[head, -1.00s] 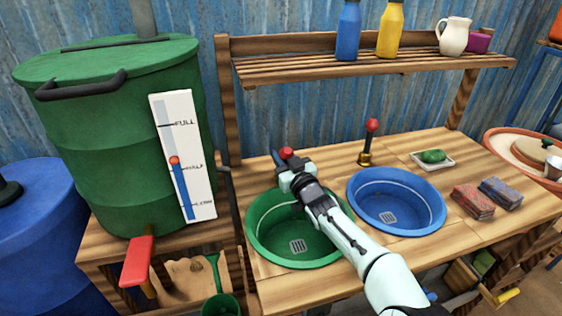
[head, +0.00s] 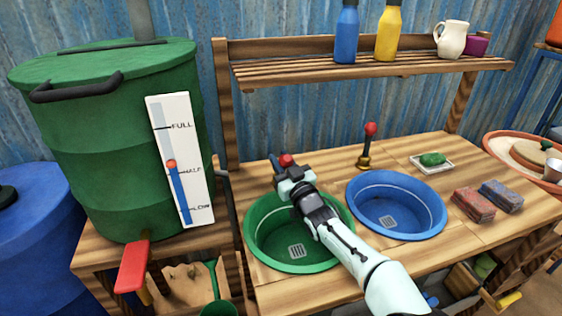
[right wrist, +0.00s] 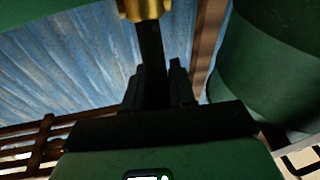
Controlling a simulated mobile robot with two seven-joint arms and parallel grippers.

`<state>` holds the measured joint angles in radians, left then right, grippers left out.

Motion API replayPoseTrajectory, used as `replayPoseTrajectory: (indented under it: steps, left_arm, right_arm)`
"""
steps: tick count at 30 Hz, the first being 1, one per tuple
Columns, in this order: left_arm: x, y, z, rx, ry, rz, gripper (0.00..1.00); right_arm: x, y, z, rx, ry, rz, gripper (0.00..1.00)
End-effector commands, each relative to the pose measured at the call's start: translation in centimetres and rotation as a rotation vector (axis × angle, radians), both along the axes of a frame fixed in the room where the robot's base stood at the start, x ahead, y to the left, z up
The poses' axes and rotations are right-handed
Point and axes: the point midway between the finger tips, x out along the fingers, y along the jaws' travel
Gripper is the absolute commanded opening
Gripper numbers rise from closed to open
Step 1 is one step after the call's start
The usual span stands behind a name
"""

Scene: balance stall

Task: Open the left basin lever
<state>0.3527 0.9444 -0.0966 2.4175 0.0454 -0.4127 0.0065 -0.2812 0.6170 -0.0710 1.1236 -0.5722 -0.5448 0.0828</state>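The left basin lever has a red knob (head: 287,160) behind the green left basin (head: 275,262). My right gripper (head: 290,172) is at this lever, and its arm crosses over the green basin from the lower right. In the right wrist view, the lever's dark stem (right wrist: 151,45) and brass base (right wrist: 145,8) show. The stem runs down between the two close-set fingers of my right gripper (right wrist: 158,82), which look shut on it. In the head view my gripper hides most of the stem. My left gripper is not in view.
The blue right basin (head: 397,205) has its own upright lever with a red knob (head: 370,130). A green barrel (head: 110,150) with a level gauge (head: 183,190) and a red handle (head: 133,266) stands left. A soap dish (head: 444,167) and bricks (head: 473,205) lie right. A shelf (head: 370,66) is above.

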Motion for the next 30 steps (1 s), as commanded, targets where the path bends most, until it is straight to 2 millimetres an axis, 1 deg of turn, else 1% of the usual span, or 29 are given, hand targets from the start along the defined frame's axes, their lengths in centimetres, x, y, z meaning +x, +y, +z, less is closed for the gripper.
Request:
replayPoseTrajectory:
  steps: [1, 2, 3, 12, 17, 23, 30]
  left_arm:
    - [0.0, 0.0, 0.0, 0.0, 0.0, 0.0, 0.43]
    - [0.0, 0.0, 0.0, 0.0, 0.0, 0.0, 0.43]
    - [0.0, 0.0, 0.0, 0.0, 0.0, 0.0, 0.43]
    - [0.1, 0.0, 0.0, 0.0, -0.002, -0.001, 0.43]
    - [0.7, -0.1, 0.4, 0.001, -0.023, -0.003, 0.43]
    - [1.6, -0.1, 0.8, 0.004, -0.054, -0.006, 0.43]
    - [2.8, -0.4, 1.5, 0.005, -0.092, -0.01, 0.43]
  right_arm:
    - [-0.2, 0.1, 1.1, 0.007, -0.022, 0.002, 0.38]
    - [-0.2, 0.1, 1.1, 0.008, -0.021, 0.003, 0.47]
    - [-0.2, 0.1, 1.0, 0.007, -0.02, 0.002, 0.52]
    - [-0.2, 0.0, 0.4, 0.003, -0.008, 0.001, 0.52]
    - [-1.0, -0.4, 0.5, 0.005, -0.012, 0.002, 0.52]
    - [-3.6, -1.4, 0.5, 0.005, -0.011, 0.002, 0.52]
    - [-7.7, -3.1, 0.5, 0.004, -0.01, 0.0, 0.52]
